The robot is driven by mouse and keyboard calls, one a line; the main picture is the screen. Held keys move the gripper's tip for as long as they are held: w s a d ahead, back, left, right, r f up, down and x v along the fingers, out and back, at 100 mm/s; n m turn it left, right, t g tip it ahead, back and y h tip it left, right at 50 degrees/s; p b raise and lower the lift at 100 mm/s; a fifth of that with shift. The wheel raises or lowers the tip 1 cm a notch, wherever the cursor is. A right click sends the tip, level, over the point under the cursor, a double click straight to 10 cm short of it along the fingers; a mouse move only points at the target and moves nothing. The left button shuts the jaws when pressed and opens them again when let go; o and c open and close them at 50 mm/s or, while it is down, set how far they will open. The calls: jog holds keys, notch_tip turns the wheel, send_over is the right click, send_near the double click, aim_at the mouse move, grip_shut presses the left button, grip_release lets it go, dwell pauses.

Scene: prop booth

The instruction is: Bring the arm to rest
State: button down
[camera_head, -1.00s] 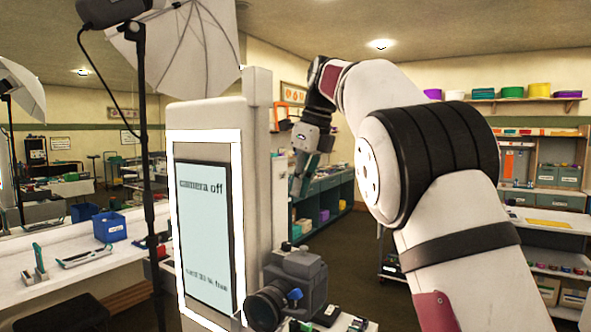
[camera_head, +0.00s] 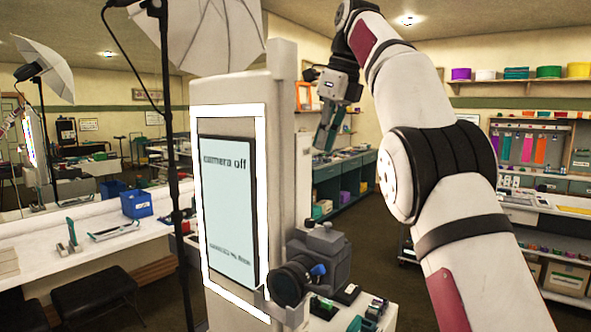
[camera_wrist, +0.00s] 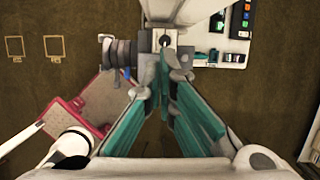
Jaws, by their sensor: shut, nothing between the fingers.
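My gripper (camera_head: 327,137) hangs at the end of my raised arm in the head view, right of the screen post and above the black camera (camera_head: 318,257). Its teal fingers point down. In the wrist view my gripper (camera_wrist: 166,108) shows its teal fingers converging toward their tips, with nothing held between them. The black camera (camera_wrist: 122,52) lies beyond the fingertips in that view, apart from them as far as I can tell. The screen (camera_head: 226,205) on the white post reads "camera off".
A small counter (camera_head: 378,322) with small items stands beside the camera. A black light stand (camera_head: 172,170) with umbrellas is left of the screen. A white bench with a blue bin (camera_head: 136,203) stands at the left. Shelves line the back right; dark floor lies between.

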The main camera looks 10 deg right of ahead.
jog(key=s+d+f+n+t, duration=0.1)
jog(key=s+d+n+t, duration=0.15)
jog(key=s+n, duration=1.2)
jog(key=s+f+n+h, duration=0.2)
jog(key=s+f+n, duration=1)
jog(key=s+f, duration=0.8)
jog(key=shift+s+d+f+t, duration=0.2)
jog(key=shift+s+d+t, duration=0.2)
jog(key=shift+s, duration=0.25)
